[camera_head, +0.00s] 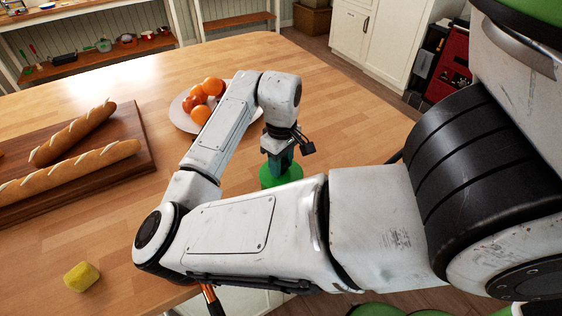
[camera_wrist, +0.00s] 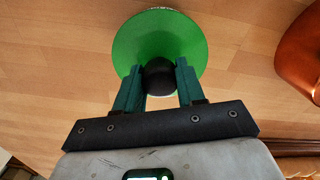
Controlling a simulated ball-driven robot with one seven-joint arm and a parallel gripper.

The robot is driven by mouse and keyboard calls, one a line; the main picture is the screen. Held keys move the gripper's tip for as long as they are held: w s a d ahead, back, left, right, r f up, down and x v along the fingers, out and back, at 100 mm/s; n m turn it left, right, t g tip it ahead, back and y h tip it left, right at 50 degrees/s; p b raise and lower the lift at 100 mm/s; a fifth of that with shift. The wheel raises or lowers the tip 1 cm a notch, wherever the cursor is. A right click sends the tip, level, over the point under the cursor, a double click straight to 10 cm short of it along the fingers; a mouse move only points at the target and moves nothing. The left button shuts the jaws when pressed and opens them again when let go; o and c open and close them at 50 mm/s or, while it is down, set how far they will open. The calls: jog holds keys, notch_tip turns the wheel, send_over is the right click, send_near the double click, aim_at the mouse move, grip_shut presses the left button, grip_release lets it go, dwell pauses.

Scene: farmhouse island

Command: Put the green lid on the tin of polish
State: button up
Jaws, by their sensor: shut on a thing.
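The green lid (camera_wrist: 190,45) is a round disc with a black knob (camera_wrist: 159,76) at its middle. My gripper (camera_wrist: 159,82) has its two fingers shut on the knob, one at each side. In the head view the lid (camera_head: 268,177) shows under my gripper (camera_head: 280,163), over the wooden worktop, partly hidden by my arm. A thin pale edge shows at the far rim of the lid in the wrist view. I cannot tell whether it is the tin of polish. I cannot make out the tin elsewhere; the lid or my arm may hide it.
A plate (camera_head: 182,118) of oranges stands behind my arm. A dark board (camera_head: 130,123) with two baguettes (camera_head: 100,165) lies at left. A yellow block (camera_head: 82,277) is near the front left. A glossy brown-orange thing (camera_wrist: 303,58) is right of the lid in the wrist view.

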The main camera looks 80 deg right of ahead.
jog(key=shift+f, duration=0.45)
jog(key=o, duration=1.2)
jog(key=shift+c, duration=0.2)
notch_tip(320, 180, up, 4)
jog(key=p, duration=0.4)
jog(key=shift+r, duration=1)
